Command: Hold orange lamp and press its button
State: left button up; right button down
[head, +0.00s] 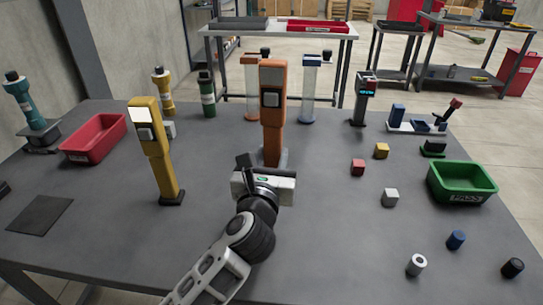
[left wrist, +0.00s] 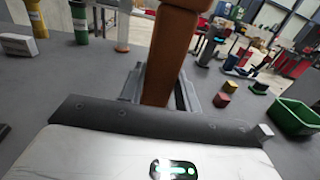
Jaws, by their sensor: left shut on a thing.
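The orange lamp (head: 272,125) stands upright near the middle of the table, with a grey square button (head: 271,97) on its upper front. Its lens area at the top looks dark. My left gripper (head: 265,168) is at the lower part of the lamp and shut on it. In the left wrist view the orange post (left wrist: 168,65) rises between the dark gripper fingers (left wrist: 158,92). The lamp's foot is mostly hidden behind the gripper in the head view. My right gripper is not in view.
A yellow lamp (head: 157,155) with a lit white panel stands to the left. A red bin (head: 93,140) is at far left. A green bin (head: 462,182) and several small blocks and cylinders lie on the right. The front centre-right table is clear.

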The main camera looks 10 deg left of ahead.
pick_arm(q)
jog(key=shift+f, duration=0.3)
jog(key=shift+f+b, duration=1)
jog(key=shift+f, duration=0.15)
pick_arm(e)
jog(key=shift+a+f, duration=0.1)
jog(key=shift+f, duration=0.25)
pick_arm(q)
jog(key=shift+f+b, duration=0.45)
jog(key=shift+f, duration=0.15)
jog(key=shift+f+b, duration=0.5)
jog(key=shift+f, duration=0.35)
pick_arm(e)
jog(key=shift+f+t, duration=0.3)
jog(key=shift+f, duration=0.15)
pick_arm(q)
jog(key=shift+f, duration=0.15)
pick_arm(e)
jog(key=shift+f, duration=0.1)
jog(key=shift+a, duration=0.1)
